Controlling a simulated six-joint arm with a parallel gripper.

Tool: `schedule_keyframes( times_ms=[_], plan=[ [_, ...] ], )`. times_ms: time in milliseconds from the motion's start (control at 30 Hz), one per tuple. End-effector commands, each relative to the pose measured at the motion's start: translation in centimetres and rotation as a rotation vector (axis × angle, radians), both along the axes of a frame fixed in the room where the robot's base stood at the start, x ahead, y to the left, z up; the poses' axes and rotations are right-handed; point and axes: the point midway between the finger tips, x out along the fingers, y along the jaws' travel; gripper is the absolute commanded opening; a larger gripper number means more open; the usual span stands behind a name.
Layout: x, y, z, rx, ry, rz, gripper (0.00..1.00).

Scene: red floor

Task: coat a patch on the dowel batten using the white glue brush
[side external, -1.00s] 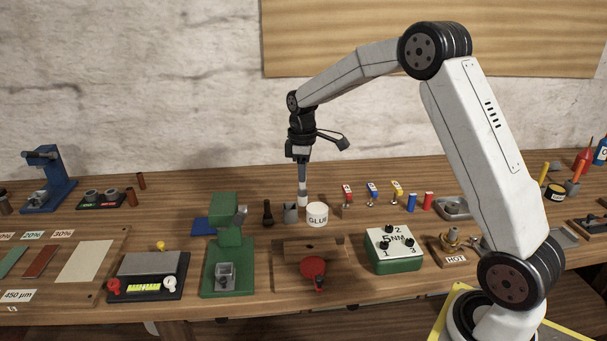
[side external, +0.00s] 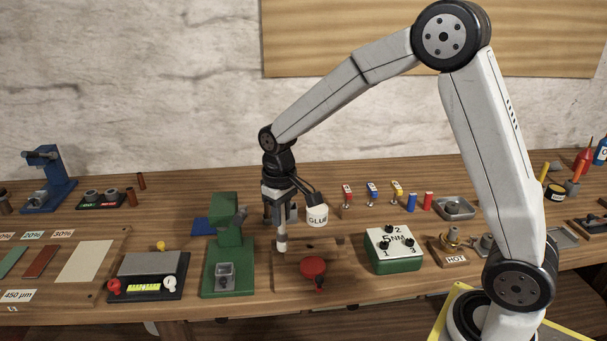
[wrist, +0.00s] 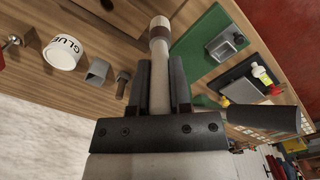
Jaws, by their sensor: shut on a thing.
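My gripper (side external: 279,217) is shut on the white glue brush (side external: 281,244), which points down. In the wrist view the brush (wrist: 159,80) runs between both fingers (wrist: 161,72), with a brown band and pale tip beyond them. The dowel batten (side external: 327,244) lies on a wooden fixture behind a red round clamp knob (side external: 313,266). The brush tip is at the batten's left end in the side view; I cannot tell whether it touches. The white GLUE pot (side external: 317,216) stands behind, right of my gripper, and shows in the wrist view (wrist: 62,53).
A green press (side external: 228,265) stands close left of the brush. A green torque box (side external: 393,250) is to the right. A grey holder (wrist: 97,71) and a dark small post (wrist: 123,83) stand beside the glue pot. Small coloured parts (side external: 372,194) stand behind on the right.

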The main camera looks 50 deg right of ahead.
Motion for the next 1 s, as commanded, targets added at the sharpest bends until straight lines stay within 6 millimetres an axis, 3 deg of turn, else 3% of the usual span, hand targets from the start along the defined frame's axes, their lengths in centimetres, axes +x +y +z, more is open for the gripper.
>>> schedule_keyframes(
  times_ms=[267,733,1000],
  plan=[
    [-0.2,-0.7,0.3,0.000,0.000,-0.003,0.00],
    [-3.7,-8.2,4.1,0.000,-0.001,-0.008,0.00],
    [-5.0,-10.0,5.1,0.000,0.000,-0.003,0.00]
  ],
)
